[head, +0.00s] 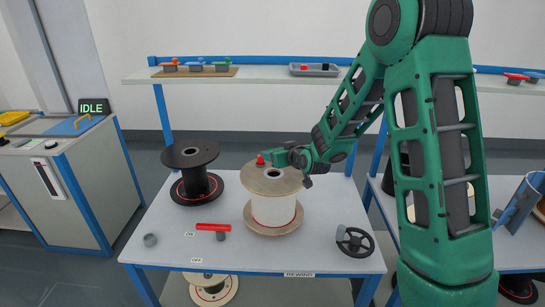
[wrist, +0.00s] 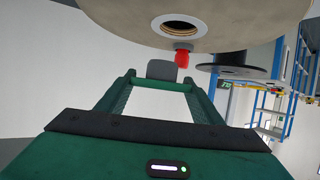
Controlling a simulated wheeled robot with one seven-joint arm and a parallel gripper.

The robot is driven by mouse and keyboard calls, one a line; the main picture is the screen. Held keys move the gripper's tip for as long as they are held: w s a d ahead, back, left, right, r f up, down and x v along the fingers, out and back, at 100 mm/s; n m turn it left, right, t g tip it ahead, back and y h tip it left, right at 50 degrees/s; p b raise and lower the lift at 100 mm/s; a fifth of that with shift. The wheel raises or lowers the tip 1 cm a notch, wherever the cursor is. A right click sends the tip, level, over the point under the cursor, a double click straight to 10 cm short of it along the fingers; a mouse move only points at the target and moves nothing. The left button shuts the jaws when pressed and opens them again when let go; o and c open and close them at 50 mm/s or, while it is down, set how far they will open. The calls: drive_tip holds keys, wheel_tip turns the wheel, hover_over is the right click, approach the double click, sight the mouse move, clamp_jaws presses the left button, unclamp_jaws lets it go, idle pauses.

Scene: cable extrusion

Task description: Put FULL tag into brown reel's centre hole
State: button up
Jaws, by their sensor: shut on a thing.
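The brown reel (head: 262,183) stands upright on the table, with white winding between its flanges. Its centre hole (head: 273,173) is open in the top flange and also shows in the wrist view (wrist: 181,27). My gripper (head: 270,158) is shut on the red tag (head: 260,160), just above the reel top. In the wrist view the red tag (wrist: 181,61) has a short grey plug (wrist: 183,46) pointing towards the flange, beside the hole in the picture. The plug is apart from the hole's opening. Any writing on the tag is too small to read.
A black reel (head: 190,154) stands at the left. A red bar-shaped piece (head: 213,227), a small grey cup (head: 150,240) and a black handwheel (head: 355,242) lie on the table (head: 255,260). A shelf (head: 245,78) with tags and a tray (head: 315,70) runs behind.

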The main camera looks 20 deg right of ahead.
sight(271, 169)
drive_tip(key=shift+s+a+f+n+y, duration=0.3)
drive_tip(key=shift+s+a+f+y, duration=0.1)
drive_tip(key=shift+a, duration=0.2)
drive_tip(key=shift+f, duration=2.7)
drive_tip(key=shift+s+f, duration=0.15)
drive_tip(key=shift+f, duration=0.05)
drive_tip(key=shift+s+f, duration=0.1)
drive_tip(key=shift+s, duration=0.05)
drive_tip(key=shift+d, duration=0.2)
drive_tip(key=shift+r, duration=0.4)
drive_tip(key=shift+a+r, duration=0.1)
drive_tip(key=shift+r, duration=0.55)
drive_tip(key=shift+r, duration=0.1)
